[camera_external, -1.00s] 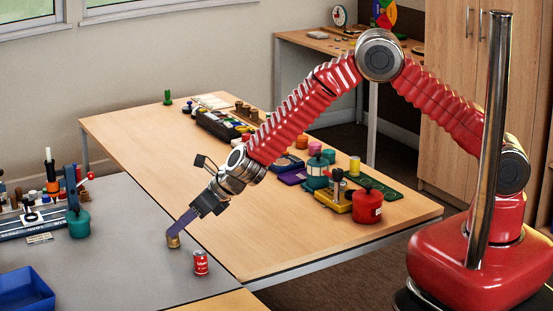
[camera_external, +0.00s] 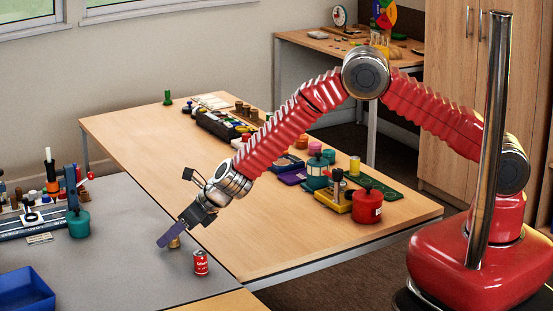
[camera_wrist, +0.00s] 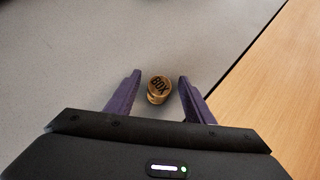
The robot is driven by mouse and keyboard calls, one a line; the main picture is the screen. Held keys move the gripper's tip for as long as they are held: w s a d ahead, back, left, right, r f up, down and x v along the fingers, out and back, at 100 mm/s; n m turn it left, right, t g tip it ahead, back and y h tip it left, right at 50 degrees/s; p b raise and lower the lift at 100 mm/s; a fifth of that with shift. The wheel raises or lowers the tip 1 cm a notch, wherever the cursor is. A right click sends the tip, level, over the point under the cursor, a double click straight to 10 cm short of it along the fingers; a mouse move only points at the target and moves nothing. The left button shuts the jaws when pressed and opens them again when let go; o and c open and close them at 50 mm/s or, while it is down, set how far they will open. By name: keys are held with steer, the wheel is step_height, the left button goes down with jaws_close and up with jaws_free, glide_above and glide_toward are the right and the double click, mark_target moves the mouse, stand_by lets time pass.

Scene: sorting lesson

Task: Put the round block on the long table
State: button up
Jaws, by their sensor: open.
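The round block (camera_external: 176,242) is a small tan wooden cylinder standing on the grey table, near its edge with the long table. In the wrist view the block (camera_wrist: 159,87) shows dark lettering on its top. My gripper (camera_wrist: 160,75) is open, with one purple finger on each side of the block and a gap showing at both sides. In the external view my gripper (camera_external: 170,236) reaches down at a slant and partly hides the block. The long wooden table (camera_external: 145,155) lies to the right of and behind the block.
A teal jar (camera_external: 78,223) and a blue tray (camera_external: 25,290) are farther left. Jars, including a red one (camera_external: 367,205), crowd the long table's far side; its near strip is clear.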

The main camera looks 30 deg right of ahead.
steer(key=c, duration=1.2)
steer(key=shift+r, duration=0.25)
steer(key=shift+r, duration=4.75)
